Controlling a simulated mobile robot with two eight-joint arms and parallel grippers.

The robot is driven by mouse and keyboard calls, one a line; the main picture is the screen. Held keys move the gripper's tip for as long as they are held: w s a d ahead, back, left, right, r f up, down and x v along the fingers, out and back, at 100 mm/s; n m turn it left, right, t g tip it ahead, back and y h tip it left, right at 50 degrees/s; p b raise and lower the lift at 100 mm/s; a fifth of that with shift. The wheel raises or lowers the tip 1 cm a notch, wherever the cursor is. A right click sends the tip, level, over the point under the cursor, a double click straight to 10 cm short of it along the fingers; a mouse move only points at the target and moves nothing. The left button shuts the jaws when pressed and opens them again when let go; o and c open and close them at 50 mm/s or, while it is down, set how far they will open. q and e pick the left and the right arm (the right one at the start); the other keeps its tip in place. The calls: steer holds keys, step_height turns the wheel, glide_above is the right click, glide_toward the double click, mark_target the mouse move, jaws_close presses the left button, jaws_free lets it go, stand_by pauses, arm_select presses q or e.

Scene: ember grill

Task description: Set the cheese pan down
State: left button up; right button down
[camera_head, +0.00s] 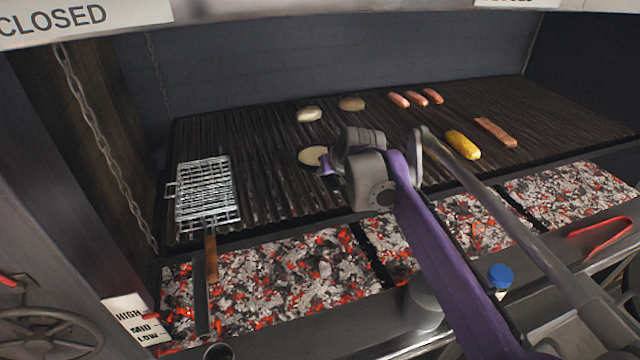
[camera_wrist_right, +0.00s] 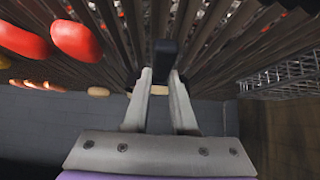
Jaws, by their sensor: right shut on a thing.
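The cheese pan (camera_head: 312,156) shows as a small round pale-yellow disc over the middle of the grill grate, left of my right gripper (camera_head: 328,165). In the right wrist view my right gripper (camera_wrist_right: 162,75) is shut on a dark handle-like piece (camera_wrist_right: 165,55) between its fingertips. The pan's body is not clearly seen in that view. I cannot tell whether the pan touches the grate or hangs just above it. My left gripper is out of view.
The ribbed grate (camera_head: 270,205) has free room around the pan. Two buns (camera_head: 309,114) and several sausages (camera_head: 415,98) lie behind; corn (camera_head: 463,145) lies right. A wire basket (camera_head: 205,190) stands left. Glowing coals (camera_head: 290,275) lie in front.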

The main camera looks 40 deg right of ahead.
steer(key=shift+w+f, duration=0.1)
steer(key=shift+f, duration=2.1)
steer(key=c, duration=0.7)
jaws_free()
steer(key=v, duration=1.2)
steer(key=s+a+f+n+g+y, duration=0.1)
steer(key=s+a+f, duration=0.3)
steer(key=a+f, duration=0.2)
steer(key=s+a+f+n+g+y, duration=0.1)
steer(key=s+a+f, duration=0.4)
steer(key=a+f, duration=0.2)
steer(key=s+a+f+n, duration=0.1)
steer(key=s+a+f, duration=0.4)
steer(key=a+f, duration=0.2)
steer(key=shift+s+a+f+n+g+y, duration=0.1)
steer(key=shift+s+f+n+g+y, duration=0.1)
steer(key=shift+f, duration=0.35)
steer(key=shift+s+a+f+n+g+y, duration=0.1)
steer(key=shift+a+f+g+y, duration=0.1)
steer(key=shift+f, duration=0.35)
